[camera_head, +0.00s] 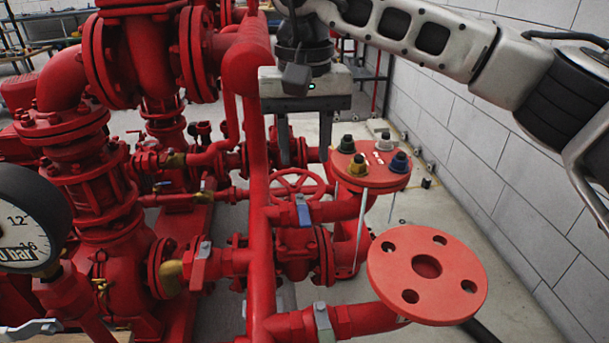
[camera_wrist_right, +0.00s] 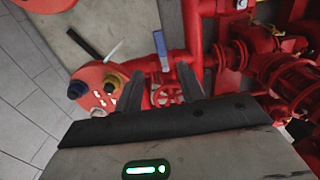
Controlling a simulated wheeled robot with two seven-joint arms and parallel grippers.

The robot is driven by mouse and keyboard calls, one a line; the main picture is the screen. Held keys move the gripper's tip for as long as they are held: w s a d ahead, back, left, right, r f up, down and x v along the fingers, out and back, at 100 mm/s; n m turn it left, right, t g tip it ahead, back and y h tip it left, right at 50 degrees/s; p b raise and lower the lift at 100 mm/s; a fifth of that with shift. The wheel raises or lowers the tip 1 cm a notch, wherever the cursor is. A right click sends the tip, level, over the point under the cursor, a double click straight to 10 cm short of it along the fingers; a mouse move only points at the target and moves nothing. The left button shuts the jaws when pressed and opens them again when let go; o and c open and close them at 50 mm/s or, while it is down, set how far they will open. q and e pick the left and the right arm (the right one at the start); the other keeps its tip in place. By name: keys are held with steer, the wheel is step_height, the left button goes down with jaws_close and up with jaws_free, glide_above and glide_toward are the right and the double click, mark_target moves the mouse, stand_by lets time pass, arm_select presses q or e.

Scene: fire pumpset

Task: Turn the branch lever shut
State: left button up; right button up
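A blue lever (camera_head: 303,212) sits on a red branch pipe below the flange with coloured caps; it also shows in the right wrist view (camera_wrist_right: 161,50). I cannot tell which one is the branch lever. My right gripper (camera_head: 305,158) points down above the pipes, its fingers apart and empty; they also show in the right wrist view (camera_wrist_right: 160,88). It appears apart from the levers. My left gripper is not in view.
A red handwheel (camera_head: 298,186) stands just below the right fingers. A capped flange (camera_head: 385,168) is at their right, and a bare red flange (camera_head: 427,274) is nearer. A thick red vertical pipe (camera_head: 256,200) stands at their left. A gauge (camera_head: 28,220) is at far left, a block wall (camera_head: 500,190) at right.

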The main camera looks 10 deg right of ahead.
steer(key=shift+r+p, duration=0.3)
steer(key=shift+r, duration=2.5)
steer(key=shift+r, duration=0.1)
